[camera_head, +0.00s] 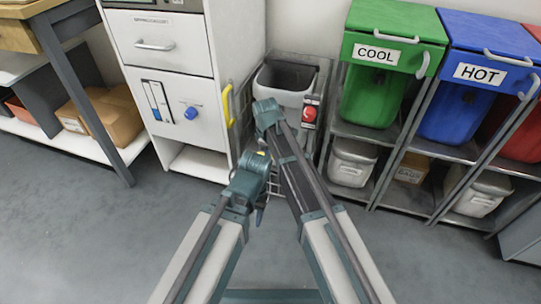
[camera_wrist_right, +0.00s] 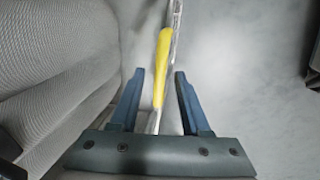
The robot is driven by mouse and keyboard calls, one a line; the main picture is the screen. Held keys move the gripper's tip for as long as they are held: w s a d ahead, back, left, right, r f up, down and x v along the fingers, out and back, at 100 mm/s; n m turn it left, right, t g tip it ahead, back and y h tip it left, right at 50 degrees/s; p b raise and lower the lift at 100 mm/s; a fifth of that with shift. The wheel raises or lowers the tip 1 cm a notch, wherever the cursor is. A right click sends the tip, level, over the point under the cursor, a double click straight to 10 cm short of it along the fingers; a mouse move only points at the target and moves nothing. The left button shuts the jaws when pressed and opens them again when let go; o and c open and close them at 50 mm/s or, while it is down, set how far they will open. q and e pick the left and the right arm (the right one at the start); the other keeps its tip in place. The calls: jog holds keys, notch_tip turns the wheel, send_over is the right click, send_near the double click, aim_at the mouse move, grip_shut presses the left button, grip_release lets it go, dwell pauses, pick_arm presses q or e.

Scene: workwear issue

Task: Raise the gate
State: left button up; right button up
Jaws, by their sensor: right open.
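A yellow handle (camera_head: 228,108) stands upright at the right edge of the white cabinet, beside a wire frame around a grey bin. My arms hide much of the gate's front. In the right wrist view the yellow handle (camera_wrist_right: 163,62) sits on a thin pale bar. My right gripper (camera_wrist_right: 158,74) is open, with one finger on each side of the handle's lower part; I see no clear contact. In the head view its fingers are hidden behind the wrist. My left gripper (camera_head: 259,214) is low in front of the frame, too small to read its jaws.
The grey bin (camera_head: 284,82) stands between the white cabinet (camera_head: 190,105) and the shelf. A red control (camera_head: 309,114) is on the right. Green COOL (camera_head: 376,100) and blue HOT (camera_head: 455,112) bins sit on the shelf. The floor at left is clear. A pale mesh surface (camera_wrist_right: 50,75) lies close left.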

grip_shut()
dwell(1.4)
